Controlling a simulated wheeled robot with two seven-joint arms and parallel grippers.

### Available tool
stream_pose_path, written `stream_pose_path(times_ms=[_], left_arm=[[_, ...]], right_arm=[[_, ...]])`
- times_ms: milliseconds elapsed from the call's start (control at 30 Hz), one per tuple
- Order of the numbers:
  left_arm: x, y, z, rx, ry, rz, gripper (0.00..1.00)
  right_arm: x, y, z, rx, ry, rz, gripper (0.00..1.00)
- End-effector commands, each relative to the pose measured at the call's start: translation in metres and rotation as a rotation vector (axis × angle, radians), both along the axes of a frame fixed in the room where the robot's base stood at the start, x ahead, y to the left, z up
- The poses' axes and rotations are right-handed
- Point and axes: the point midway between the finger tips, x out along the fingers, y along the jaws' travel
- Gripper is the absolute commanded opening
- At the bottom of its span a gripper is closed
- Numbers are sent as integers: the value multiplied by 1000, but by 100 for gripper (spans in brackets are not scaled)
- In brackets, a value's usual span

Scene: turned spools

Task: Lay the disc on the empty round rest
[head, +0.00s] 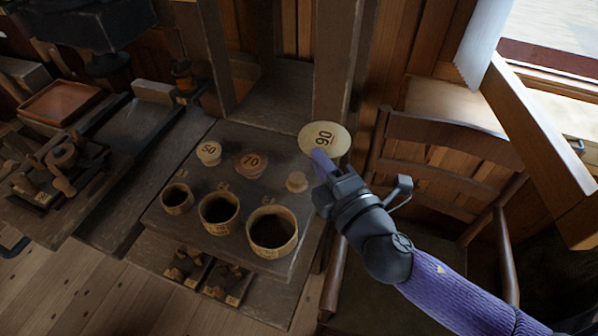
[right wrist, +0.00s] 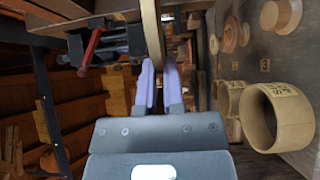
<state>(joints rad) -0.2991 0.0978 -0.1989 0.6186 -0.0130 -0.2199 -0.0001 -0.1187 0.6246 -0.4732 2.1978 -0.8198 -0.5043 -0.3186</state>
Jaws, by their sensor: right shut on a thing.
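The pale disc marked 90 (head: 322,140) is in my right gripper (head: 320,160), held up above the back right of the bench. In the right wrist view the disc (right wrist: 151,28) shows edge-on between the purple fingers (right wrist: 158,75). The empty round rest (head: 297,181) is a small pale wooden knob on the bench, below and left of the disc and apart from it. A disc marked 50 (head: 209,153) and a brownish disc marked 70 (head: 251,164) sit to its left in the same row. My left gripper is out of view.
Three round wooden cups, small (head: 177,198), middle (head: 219,212) and large (head: 271,231), stand in front of the row. A wooden post (head: 342,75) rises behind the bench. A chair (head: 440,130) stands to the right.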

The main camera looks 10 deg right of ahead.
Motion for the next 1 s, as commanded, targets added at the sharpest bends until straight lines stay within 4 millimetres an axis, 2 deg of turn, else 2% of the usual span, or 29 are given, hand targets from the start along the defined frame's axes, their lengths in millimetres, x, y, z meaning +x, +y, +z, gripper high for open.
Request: stream_pose_path(times_ms=[100,267,700,767,900,1000], left_arm=[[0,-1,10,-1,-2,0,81],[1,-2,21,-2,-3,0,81],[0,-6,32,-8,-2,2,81],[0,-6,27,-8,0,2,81],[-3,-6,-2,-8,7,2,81],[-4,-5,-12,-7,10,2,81]], right_arm=[[10,4,2,-10,-3,79,0],[23,12,-7,-4,4,211,0],[34,16,-25,6,9,365,0],[35,16,-34,5,10,380,0],[35,17,-77,7,11,388,0],[34,17,-93,5,9,388,0]])
